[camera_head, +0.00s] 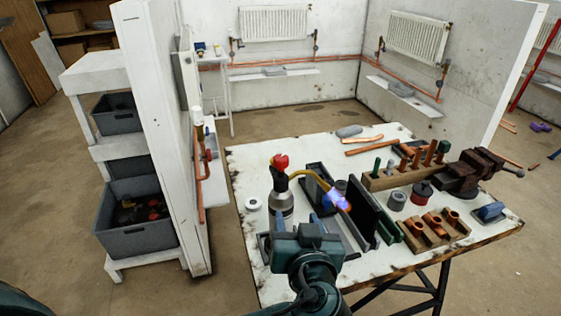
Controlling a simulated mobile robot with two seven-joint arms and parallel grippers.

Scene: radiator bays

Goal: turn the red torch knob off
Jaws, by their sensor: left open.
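The torch (281,203) stands upright on the white workbench, with a silver body. Its red knob (281,161) sits on top. A brass tube (312,175) curves right from the head, and a blue-violet flame (341,202) burns at its end. My left gripper (297,224) is open and empty, just in front of and below the torch in the picture, with its fingers pointing away from me. The knob is clear of the fingers. The gripper hides part of the bench near the torch's base. My right gripper is not in view.
The workbench (262,280) has a dark upright plate (363,212) right of the torch, a white tape roll (253,204) left of it, and a wooden block with copper pipes (400,178). A vise (470,172) is at right. A white partition stands left of the bench.

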